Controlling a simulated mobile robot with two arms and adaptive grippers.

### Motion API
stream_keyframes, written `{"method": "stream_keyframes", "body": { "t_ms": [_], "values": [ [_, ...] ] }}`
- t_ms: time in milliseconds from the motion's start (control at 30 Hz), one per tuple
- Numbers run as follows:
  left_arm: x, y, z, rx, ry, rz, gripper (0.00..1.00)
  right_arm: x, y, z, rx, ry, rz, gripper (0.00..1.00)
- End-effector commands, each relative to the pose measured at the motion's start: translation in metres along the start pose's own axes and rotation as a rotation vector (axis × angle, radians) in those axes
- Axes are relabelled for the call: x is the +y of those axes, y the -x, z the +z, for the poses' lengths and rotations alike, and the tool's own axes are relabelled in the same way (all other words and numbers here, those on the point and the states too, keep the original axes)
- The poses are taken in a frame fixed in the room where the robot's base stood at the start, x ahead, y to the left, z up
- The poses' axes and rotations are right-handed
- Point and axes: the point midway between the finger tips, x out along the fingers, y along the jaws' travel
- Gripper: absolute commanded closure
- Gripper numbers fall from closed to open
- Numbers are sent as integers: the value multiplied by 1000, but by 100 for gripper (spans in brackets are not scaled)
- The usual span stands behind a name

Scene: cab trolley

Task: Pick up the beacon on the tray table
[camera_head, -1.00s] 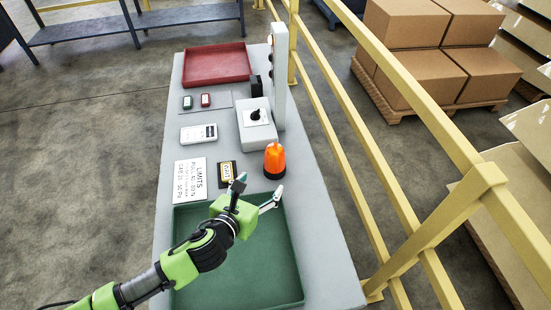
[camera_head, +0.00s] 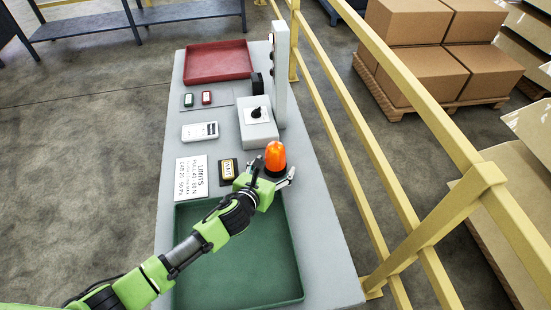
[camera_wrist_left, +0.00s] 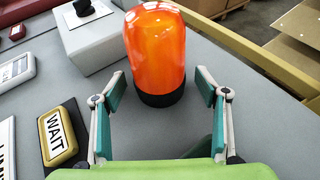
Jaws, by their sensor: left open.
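The orange beacon (camera_head: 275,156) with a black base stands upright on the grey tray table (camera_head: 325,232), near its right edge. It also shows large in the left wrist view (camera_wrist_left: 155,50). My left gripper (camera_head: 273,176) is open, low over the table on the near side of the beacon. In the left wrist view its two fingers (camera_wrist_left: 160,100) point at the beacon, one toward each side. The beacon's base lies just beyond or level with the fingertips; exact depth is hard to tell. My right gripper does not show.
A green tray (camera_head: 297,262) lies below my left arm and a red tray (camera_head: 217,64) at the far end. A grey box with a black knob (camera_head: 257,130) stands behind the beacon. A WAIT sign (camera_head: 228,170) lies left of it. A yellow railing (camera_head: 345,140) runs along the right.

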Motion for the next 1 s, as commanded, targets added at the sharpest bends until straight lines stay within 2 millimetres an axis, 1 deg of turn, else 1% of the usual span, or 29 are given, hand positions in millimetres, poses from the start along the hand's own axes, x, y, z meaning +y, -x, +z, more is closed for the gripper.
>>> {"method": "stream_keyframes", "body": {
  "t_ms": [200, 267, 300, 367, 400, 767, 867, 1000],
  "values": [
    [0, 0, 0, 0, 0, 0, 33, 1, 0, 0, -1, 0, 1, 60],
    [0, 0, 0, 0, 0, 0, 48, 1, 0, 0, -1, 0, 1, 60],
    [0, 0, 0, 0, 0, 0, 59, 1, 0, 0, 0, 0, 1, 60],
    [0, 0, 0, 0, 0, 0, 74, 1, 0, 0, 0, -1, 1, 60],
    [0, 0, 0, 0, 0, 0, 80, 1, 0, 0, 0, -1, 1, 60],
    [0, 1, 3, -2, 0, 0, 80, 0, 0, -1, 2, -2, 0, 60],
    [1, 3, 8, -3, -1, 0, 80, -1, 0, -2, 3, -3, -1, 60],
    [1, 9, 25, -7, -4, 0, 80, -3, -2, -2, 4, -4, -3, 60]
  ]
}}
